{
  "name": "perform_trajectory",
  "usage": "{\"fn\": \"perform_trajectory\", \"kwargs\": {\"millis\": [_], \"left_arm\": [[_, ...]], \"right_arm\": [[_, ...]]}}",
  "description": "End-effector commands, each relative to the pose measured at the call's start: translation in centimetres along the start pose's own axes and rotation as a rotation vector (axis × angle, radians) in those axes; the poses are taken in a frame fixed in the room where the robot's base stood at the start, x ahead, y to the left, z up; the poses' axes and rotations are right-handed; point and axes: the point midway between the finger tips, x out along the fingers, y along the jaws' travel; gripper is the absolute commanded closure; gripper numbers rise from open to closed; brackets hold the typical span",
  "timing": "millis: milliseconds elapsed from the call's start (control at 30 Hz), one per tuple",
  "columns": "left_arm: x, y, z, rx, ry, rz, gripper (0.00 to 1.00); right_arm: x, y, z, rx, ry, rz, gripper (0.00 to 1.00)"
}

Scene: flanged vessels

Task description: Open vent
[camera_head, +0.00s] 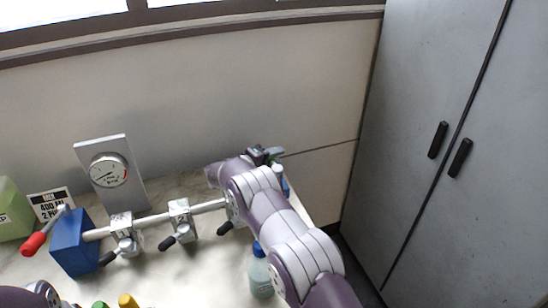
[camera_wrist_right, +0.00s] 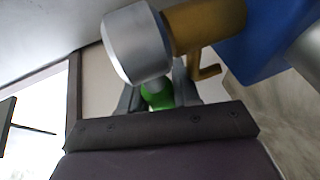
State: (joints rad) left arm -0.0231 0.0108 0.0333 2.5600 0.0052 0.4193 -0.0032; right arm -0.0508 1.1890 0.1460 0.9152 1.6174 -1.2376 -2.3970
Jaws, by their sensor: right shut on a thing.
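My right gripper (camera_head: 264,156) is at the right end of the silver pipe (camera_head: 154,220), with my right arm covering that end in the head view. In the right wrist view, its fingers (camera_wrist_right: 158,88) are shut around a green part (camera_wrist_right: 157,97), mostly hidden behind a silver cylinder (camera_wrist_right: 137,42). The cylinder sits beside a brass fitting (camera_wrist_right: 208,24) with a small bent lever (camera_wrist_right: 206,69). A blue block (camera_wrist_right: 262,42) lies to the right of it. Which part is the vent cannot be told for sure. My left gripper is out of view.
A blue block (camera_head: 73,247) with a red-handled lever (camera_head: 34,243) stands at the pipe's left end. A gauge (camera_head: 109,171) stands behind. A blue-capped bottle (camera_head: 259,276) is beside my right arm.

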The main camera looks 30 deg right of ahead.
Motion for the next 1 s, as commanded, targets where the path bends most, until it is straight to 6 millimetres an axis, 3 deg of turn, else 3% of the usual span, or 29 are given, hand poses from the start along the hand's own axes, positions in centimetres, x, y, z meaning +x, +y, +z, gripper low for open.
{"fn": "perform_trajectory", "kwargs": {"millis": [67, 100, 133, 500, 800, 1000], "left_arm": [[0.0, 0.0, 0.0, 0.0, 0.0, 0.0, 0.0], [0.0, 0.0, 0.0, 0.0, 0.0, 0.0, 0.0], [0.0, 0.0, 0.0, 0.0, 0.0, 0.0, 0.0], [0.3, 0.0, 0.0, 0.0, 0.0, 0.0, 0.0], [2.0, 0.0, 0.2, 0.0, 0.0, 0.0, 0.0], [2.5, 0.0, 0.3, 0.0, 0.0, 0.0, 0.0]], "right_arm": [[0.1, -0.1, 0.1, 0.0, -0.004, 0.0, 1.0], [0.1, 0.0, 0.1, 0.0, -0.003, 0.0, 0.56], [0.1, 0.0, 0.1, 0.0, -0.003, 0.0, 0.48], [-0.8, -0.1, 0.0, 0.001, 0.001, 0.0, 0.48], [-8.4, -0.3, 0.0, 0.001, 0.003, 0.0, 0.48], [-11.9, -0.2, 0.0, 0.001, 0.0, -0.001, 0.48]]}}
